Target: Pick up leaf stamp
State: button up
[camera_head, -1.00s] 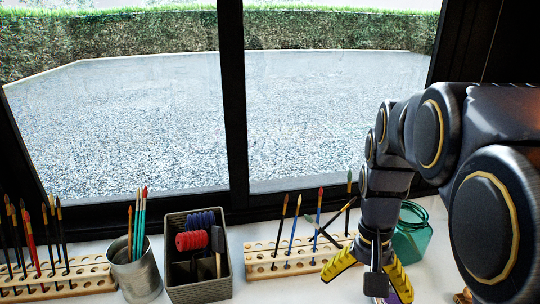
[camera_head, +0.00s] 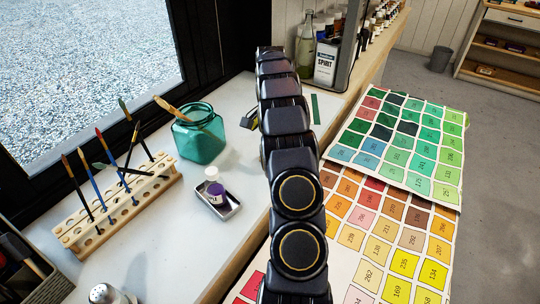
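I cannot make out a leaf stamp for certain. A small white and purple piece (camera_head: 215,188) stands in a small metal tray (camera_head: 232,209) on the white sill; I cannot tell if it is a stamp or a bottle. My gripper (camera_head: 252,117) is mostly hidden behind my own arm. Only a bit of yellow and black finger shows, over the sill right of the green glass jar. Whether it is open or holds anything is not visible.
A green glass jar (camera_head: 199,137) and a wooden brush rack (camera_head: 122,204) stand on the sill. A spirit can (camera_head: 325,62) and bottles stand at the back. Colour charts (camera_head: 402,135) lie at right. The sill's front middle is clear.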

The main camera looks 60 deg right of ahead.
jog(key=f, duration=0.7)
jog(key=shift+s+a+f, duration=0.2)
jog(key=shift+s+a, duration=0.1)
jog(key=shift+s, duration=0.05)
jog(key=c, duration=1.2)
